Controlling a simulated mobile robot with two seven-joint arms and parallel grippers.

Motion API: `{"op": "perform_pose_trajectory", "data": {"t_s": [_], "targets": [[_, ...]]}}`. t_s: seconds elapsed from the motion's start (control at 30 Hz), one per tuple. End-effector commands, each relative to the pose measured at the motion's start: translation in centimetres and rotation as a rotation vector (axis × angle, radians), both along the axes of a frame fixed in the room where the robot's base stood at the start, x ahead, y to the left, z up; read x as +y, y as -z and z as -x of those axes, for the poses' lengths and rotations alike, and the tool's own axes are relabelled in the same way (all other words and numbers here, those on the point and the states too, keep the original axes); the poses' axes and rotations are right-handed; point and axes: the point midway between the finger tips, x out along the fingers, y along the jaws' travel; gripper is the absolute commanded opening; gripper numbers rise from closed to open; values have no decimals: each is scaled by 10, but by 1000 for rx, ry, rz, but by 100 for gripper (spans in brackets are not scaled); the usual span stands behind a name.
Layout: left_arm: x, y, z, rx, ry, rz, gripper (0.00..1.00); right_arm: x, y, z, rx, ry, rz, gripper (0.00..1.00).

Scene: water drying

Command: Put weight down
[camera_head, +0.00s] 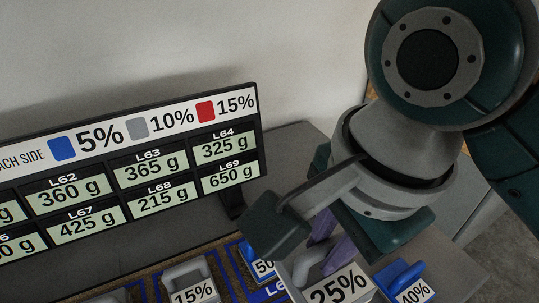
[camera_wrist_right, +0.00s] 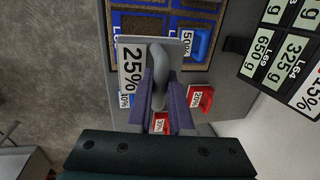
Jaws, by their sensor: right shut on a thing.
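My right gripper (camera_head: 324,232) has its purple fingers shut on the curved handle of a grey weight labelled 25% (camera_head: 337,287). The weight also shows in the wrist view (camera_wrist_right: 132,72), with its handle between the fingers (camera_wrist_right: 163,100). It overlaps the edge of the blue-lined board (camera_wrist_right: 145,22) there. I cannot tell whether its underside touches anything. My left gripper is not in view.
A blue 50% weight (camera_head: 263,268), a grey 15% weight (camera_head: 190,287) and a blue 40% weight (camera_head: 405,281) stand nearby. Red weights (camera_wrist_right: 201,99) show in the wrist view. A display panel (camera_head: 120,180) stands behind the board.

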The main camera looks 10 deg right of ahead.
Motion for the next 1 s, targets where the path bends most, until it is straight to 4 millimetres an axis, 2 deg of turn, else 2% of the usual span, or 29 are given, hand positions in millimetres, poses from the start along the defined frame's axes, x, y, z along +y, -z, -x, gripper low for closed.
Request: {"op": "perform_pose_trajectory", "data": {"t_s": [0.03,0.1,0.3,0.4,0.63,0.83,1.0], "targets": [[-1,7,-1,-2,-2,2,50,-1,19,1,5,-1,3,0],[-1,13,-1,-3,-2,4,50,-1,40,2,6,-2,5,0],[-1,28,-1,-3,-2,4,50,0,97,1,5,-2,2,0],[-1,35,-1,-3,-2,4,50,0,118,1,3,-3,2,0],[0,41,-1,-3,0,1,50,1,140,0,0,-2,-1,0],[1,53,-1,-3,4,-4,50,0,170,0,1,-2,0,0],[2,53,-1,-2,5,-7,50,1,174,0,0,-2,-2,0]]}}
